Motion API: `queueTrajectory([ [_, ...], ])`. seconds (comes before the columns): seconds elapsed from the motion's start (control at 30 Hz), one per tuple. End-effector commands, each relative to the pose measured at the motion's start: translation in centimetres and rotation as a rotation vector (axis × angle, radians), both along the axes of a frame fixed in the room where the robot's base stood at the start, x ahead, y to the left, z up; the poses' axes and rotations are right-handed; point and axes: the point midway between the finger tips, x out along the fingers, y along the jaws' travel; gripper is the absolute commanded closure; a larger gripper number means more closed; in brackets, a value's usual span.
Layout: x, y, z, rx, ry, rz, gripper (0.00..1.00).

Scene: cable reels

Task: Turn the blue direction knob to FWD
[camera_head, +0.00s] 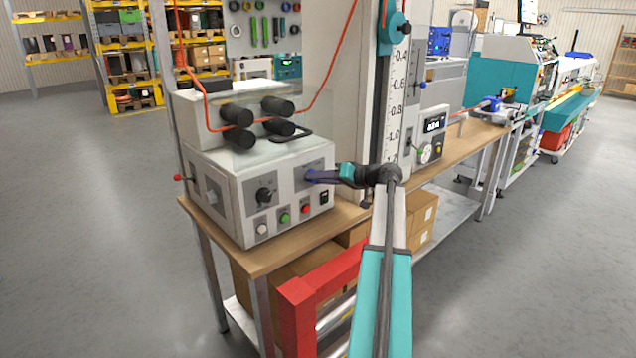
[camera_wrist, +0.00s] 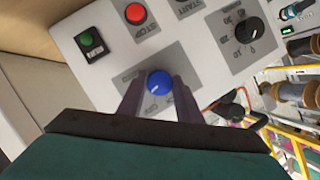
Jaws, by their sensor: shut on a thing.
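The blue direction knob (camera_wrist: 159,83) sits on a grey plate on the white control box (camera_head: 240,212). In the wrist view the two dark fingers of my gripper (camera_wrist: 159,90) stand on either side of the knob and are shut on it. A small white mark shows on the knob; the lettering around it is too small and tilted to read surely. In the head view my gripper (camera_head: 312,175) reaches the front face of the box from the right. There the gripper mostly hides the knob.
A black dial (camera_head: 265,195) is left of the gripper. Below are a green button (camera_head: 285,218), a red button (camera_head: 306,209) and a black switch (camera_head: 324,197). Black rollers (camera_head: 278,106) with red cable stand above. A red frame (camera_head: 297,310) is below the wooden bench (camera_head: 240,262).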

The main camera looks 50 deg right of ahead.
Motion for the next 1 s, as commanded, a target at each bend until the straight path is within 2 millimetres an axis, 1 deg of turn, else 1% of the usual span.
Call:
queueTrajectory([
  [0.2, 0.2, -0.09, 0.08, 0.143, -0.016, 0.0, 0.91],
  [0.37, 0.19, -0.11, 0.11, 0.207, -0.02, -0.001, 0.91],
  [0.87, 0.15, -0.17, 0.19, 0.236, -0.023, -0.004, 0.91],
  [0.9, 0.14, -0.17, 0.2, 0.236, -0.023, -0.004, 0.65],
  [1.0, 0.11, -0.16, 0.16, 0.236, -0.023, -0.003, 0.5],
])
